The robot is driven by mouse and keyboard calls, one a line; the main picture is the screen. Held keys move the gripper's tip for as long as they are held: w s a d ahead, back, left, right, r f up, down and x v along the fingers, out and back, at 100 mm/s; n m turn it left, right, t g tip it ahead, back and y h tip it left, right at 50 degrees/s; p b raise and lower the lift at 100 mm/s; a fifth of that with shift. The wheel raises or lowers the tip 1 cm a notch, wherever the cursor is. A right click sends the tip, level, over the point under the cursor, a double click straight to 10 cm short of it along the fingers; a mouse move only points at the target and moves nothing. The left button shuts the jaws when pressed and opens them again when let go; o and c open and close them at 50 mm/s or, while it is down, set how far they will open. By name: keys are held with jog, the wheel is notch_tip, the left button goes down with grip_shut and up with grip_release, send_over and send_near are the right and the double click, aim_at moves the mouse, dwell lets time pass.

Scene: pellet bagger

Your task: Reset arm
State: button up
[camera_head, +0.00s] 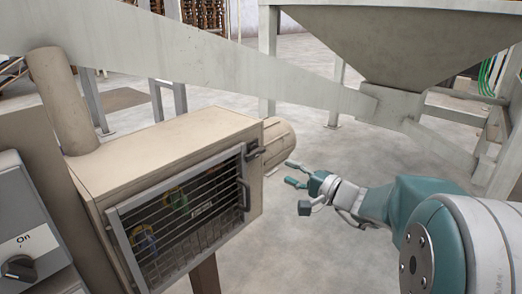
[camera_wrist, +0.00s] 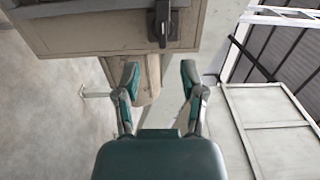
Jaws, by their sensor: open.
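My gripper (camera_head: 294,187) is open and empty in the head view, with its teal fingers pointing left toward the beige machine box (camera_head: 165,150). In the wrist view my gripper (camera_wrist: 160,82) shows its two fingers spread apart with nothing between them. A beige cylinder (camera_wrist: 147,88) lies beyond the fingers in that view. In the head view this cylinder (camera_head: 279,140) sticks out from the box's right end, just behind the fingertips. My arm reaches in from the lower right.
The box has a barred door (camera_head: 185,215) with a dark handle (camera_head: 245,195). A dark latch (camera_wrist: 162,22) shows in the wrist view. A control panel with a knob (camera_head: 20,267) stands at left. A sloping beam (camera_head: 215,65) crosses above, and a hopper (camera_head: 400,45) is at upper right.

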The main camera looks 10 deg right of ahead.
jog(key=s+a+f+n+g+h, duration=0.2)
jog(key=s+a+f+n+g, duration=0.2)
jog(key=s+a+n+g, duration=0.7)
jog(key=s+d+f+t+h, duration=0.1)
jog(key=s+d+h, duration=0.1)
jog(key=s+h, duration=0.2)
jog(key=s+d+f+t+h, duration=0.1)
jog(key=s+d+h, duration=0.2)
jog(key=s, duration=0.7)
jog(key=shift+s+d+h, duration=0.2)
jog(key=shift+s+h, duration=0.15)
jog(key=shift+h, duration=0.45)
jog(key=shift+a, duration=0.15)
